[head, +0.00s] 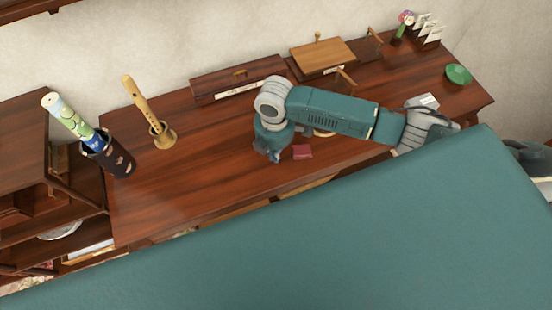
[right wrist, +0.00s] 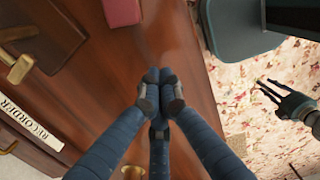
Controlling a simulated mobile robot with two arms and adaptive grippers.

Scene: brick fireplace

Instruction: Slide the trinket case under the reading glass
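The trinket case seems to be the small dark red box (head: 302,152) lying on the desk; its end shows at the top of the right wrist view (right wrist: 122,11). My right gripper (head: 272,154) is just left of it in the head view, pointing down and apart from it. In the right wrist view its fingertips (right wrist: 159,92) meet with nothing visible between them. A pale tan curved piece (head: 323,133) behind the box may belong to the reading glass; my right arm hides most of it. My left gripper (right wrist: 283,97) shows with spread, empty fingers above the patterned floor.
A recorder on a stand (head: 160,135) and a dark cylinder (head: 108,155) holding rolled tubes stand at the left. A long wooden box (head: 205,88) lies along the back, with a wooden box (head: 322,56) right of it. A green dish (head: 458,74) sits far right. The desk's left-middle is clear.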

